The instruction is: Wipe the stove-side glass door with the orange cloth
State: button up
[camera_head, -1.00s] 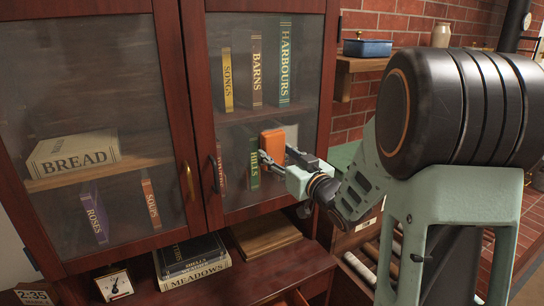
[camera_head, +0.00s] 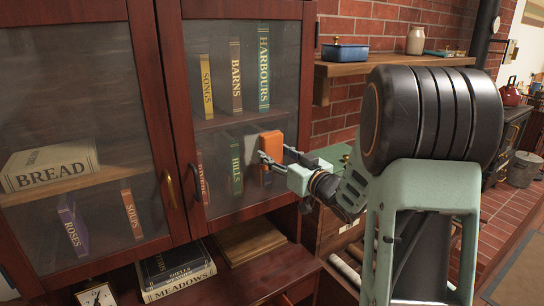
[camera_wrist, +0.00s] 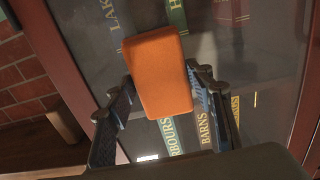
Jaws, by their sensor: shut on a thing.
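The stove-side glass door (camera_head: 215,100) is the right one of the cabinet, closed, with a dark red frame and hazy glass. My gripper (camera_head: 277,158) is in front of its lower right part. It is shut on the orange cloth (camera_head: 271,144), a thick folded pad held toward the glass near the right frame. Whether the cloth touches the glass is not clear. In the wrist view the cloth (camera_wrist: 160,75) sits between both fingers, with the glass behind it. The glass directly behind the cloth is hidden.
The left glass door (camera_head: 80,110) is also closed. Door handles (camera_head: 195,182) stick out where the doors meet. Books stand behind the glass. A wooden shelf (camera_head: 370,69) with a blue box (camera_head: 344,53) juts out at right. The dark stove (camera_head: 505,140) stands farther right.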

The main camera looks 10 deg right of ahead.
aim_at(244, 148)
jog(key=shift+a+b, duration=0.2)
jog(key=shift+b, duration=0.4)
jog(key=shift+s+a+b, duration=0.4)
jog(key=shift+a+b, duration=0.05)
jog(key=shift+a, duration=0.7)
jog(key=shift+s+a+b, duration=0.4)
jog(key=shift+a+b, duration=0.1)
jog(key=shift+a, duration=0.7)
jog(key=shift+s+a+b, duration=0.4)
jog(key=shift+a+b, duration=0.05)
jog(key=shift+a, duration=0.7)
jog(key=shift+r+p, duration=0.75)
jog(key=shift+r, duration=0.35)
jog(key=shift+w+d+f+p, duration=0.15)
jog(key=shift+w+d, duration=0.25)
jog(key=shift+d, duration=0.85)
jog(key=shift+w+d+r+p, duration=0.1)
jog(key=shift+w+d+p, duration=0.25)
jog(key=shift+d, duration=0.85)
jog(key=shift+w+d+f+p, duration=0.15)
jog(key=shift+w+d, duration=0.25)
jog(key=shift+d, duration=0.85)
jog(key=d, duration=0.1)
jog(key=w+d, duration=0.1)
jog(key=d, duration=0.1)
jog(key=shift+w+d+p, duration=0.1)
jog(key=shift+d+p, duration=0.15)
jog(key=shift+p, duration=0.1)
jog(key=shift+a, duration=0.15)
